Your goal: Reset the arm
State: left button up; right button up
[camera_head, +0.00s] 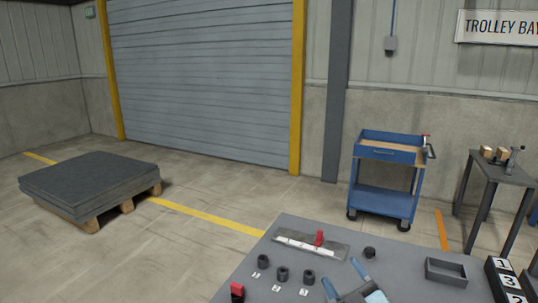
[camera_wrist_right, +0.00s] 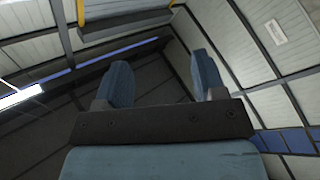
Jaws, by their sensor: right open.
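My right gripper (camera_head: 341,272) is at the bottom of the head view, over the near part of the grey table (camera_head: 232,270). Its two blue fingers are spread apart with nothing between them. In the right wrist view the open fingers (camera_wrist_right: 160,63) point toward the upper walls and roof, with no table object near them. My left gripper is in neither view.
Several dark cylindrical parts (camera_head: 282,274), a plate with a red piece (camera_head: 319,239) and a grey tray (camera_head: 446,271) are on the table. Numbered bins (camera_head: 503,276) stand at right. Beyond are a blue trolley (camera_head: 387,195) and a loaded pallet (camera_head: 90,185).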

jog(key=s+d+f+m+g+h, duration=0.2)
jog(key=s+d+f, duration=0.1)
jog(key=s+d+f+m+g+h, duration=0.2)
jog(key=s+f+m+h, duration=0.1)
jog(key=f, duration=0.1)
jog(key=s+d+f+m+g+h, duration=0.2)
jog(key=s+d+f+m+h, duration=0.1)
jog(key=f, duration=0.1)
jog(key=shift+s+d+f, duration=0.1)
jog(key=shift+s+d, duration=0.2)
jog(key=shift+d, duration=0.05)
jog(key=s+d+f+m+g+y, duration=0.1)
jog(key=s+f+g, duration=0.35)
jog(key=s, duration=0.55)
jog(key=s+d+f+m+g, duration=0.1)
jog(key=s+f+g, duration=0.2)
jog(key=s+g, duration=0.45)
jog(key=w+a+f+n+t+y+p, duration=0.1)
jog(key=w+a+t+p, duration=0.3)
jog(key=t+p, duration=0.5)
jog(key=shift+a+f+y+p, duration=0.9)
jog(key=shift+a, duration=0.2)
